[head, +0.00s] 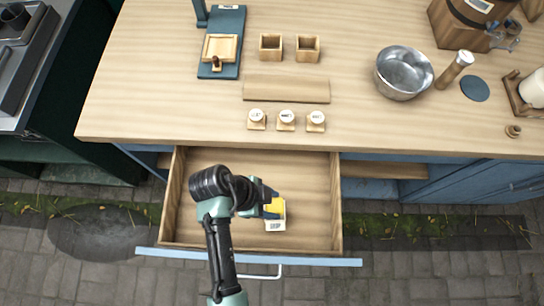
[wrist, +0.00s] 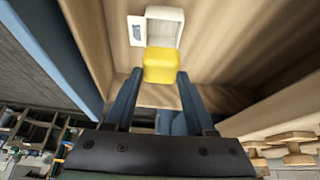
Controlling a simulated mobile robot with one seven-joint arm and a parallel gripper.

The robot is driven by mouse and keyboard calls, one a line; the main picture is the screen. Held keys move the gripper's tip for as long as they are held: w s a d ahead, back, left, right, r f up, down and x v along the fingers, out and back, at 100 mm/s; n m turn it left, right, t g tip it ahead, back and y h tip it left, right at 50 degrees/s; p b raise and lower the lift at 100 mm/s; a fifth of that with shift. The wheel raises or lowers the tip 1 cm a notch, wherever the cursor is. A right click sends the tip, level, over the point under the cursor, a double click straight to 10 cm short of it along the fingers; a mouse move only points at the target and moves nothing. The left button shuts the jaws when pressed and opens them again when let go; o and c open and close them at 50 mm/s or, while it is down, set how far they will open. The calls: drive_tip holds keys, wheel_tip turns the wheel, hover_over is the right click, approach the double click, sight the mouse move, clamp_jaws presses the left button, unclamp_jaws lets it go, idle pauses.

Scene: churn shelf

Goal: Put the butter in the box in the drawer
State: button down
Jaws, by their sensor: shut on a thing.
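The yellow butter (head: 274,206) is held between the fingertips of my gripper (head: 268,207). In the wrist view the butter (wrist: 163,65) sits at the tips of both blue fingers (wrist: 158,82). The white box (head: 275,225) with a dark label is in the open wooden drawer (head: 310,190). The box (wrist: 165,27) also shows in the wrist view with its open side visible. The butter overlaps the near edge of the box there and hides part of it. I cannot tell whether the butter is inside the box or just above it.
The drawer is pulled out below the wooden counter (head: 190,110), and its floor around the box looks bare. Three small labelled stoppers (head: 286,118) stand near the counter's front edge. A metal bowl (head: 402,75) stands at the right.

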sight(269, 206)
drive_tip(key=shift+f+b, duration=1.45)
drive_tip(key=shift+f, duration=0.25)
drive_tip(key=shift+f+b, duration=0.3)
drive_tip(key=shift+f, duration=0.15)
drive_tip(key=shift+p, duration=0.35)
drive_tip(key=shift+f+b, duration=1.05)
drive_tip(key=shift+f, duration=0.25)
drive_tip(key=shift+r, duration=0.1)
idle(0.6)
drive_tip(key=shift+c, duration=0.8)
unclamp_jaws()
